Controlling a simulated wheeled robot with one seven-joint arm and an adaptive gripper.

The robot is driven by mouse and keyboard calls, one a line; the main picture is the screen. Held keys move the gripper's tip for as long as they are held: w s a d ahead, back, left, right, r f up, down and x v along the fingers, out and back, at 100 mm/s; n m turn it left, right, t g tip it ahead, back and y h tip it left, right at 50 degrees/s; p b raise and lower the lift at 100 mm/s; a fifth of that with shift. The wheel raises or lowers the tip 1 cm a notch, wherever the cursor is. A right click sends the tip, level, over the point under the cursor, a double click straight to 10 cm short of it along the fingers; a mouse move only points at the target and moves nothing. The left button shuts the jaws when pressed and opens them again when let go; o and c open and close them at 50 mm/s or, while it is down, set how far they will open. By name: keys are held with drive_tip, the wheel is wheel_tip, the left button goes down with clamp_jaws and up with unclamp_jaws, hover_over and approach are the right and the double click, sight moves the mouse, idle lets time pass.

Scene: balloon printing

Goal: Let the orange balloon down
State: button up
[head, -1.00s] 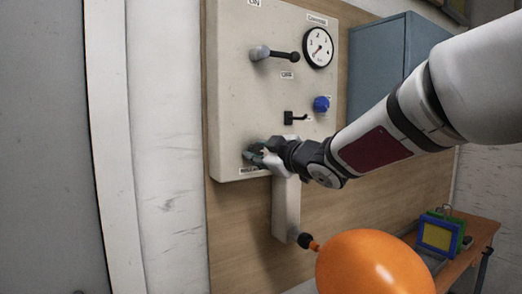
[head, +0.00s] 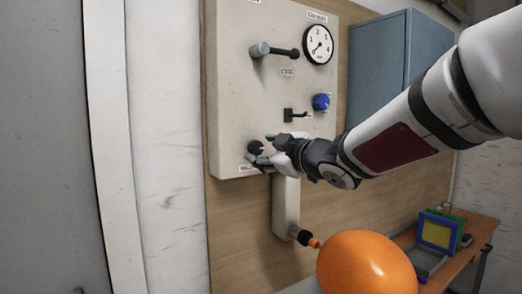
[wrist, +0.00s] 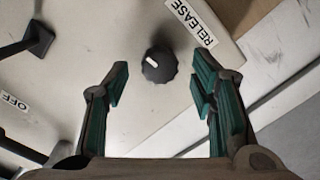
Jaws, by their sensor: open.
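The orange balloon (head: 366,264) hangs on a dark nozzle (head: 305,238) at the lower end of the grey column under the panel. It looks inflated, and its bottom is cut off by the picture edge. A black knob with a white mark (wrist: 159,65) sits beside the RELEASE label (wrist: 196,22) in the wrist view. In the head view the knob (head: 255,147) shows left of my gripper (head: 262,150). My gripper is open and empty, its green-padded fingers spread on either side of the knob and apart from it in the wrist view.
The panel (head: 230,100) carries a lever (head: 275,51), a gauge (head: 318,45), a blue knob (head: 321,102) and a small black lever (head: 294,116). A blue cabinet (head: 377,75) stands at right. An orange table (head: 480,232) with a yellow-blue device is at lower right.

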drive_tip(key=v, duration=0.9)
drive_tip(key=shift+s, duration=0.2)
idle(1.1)
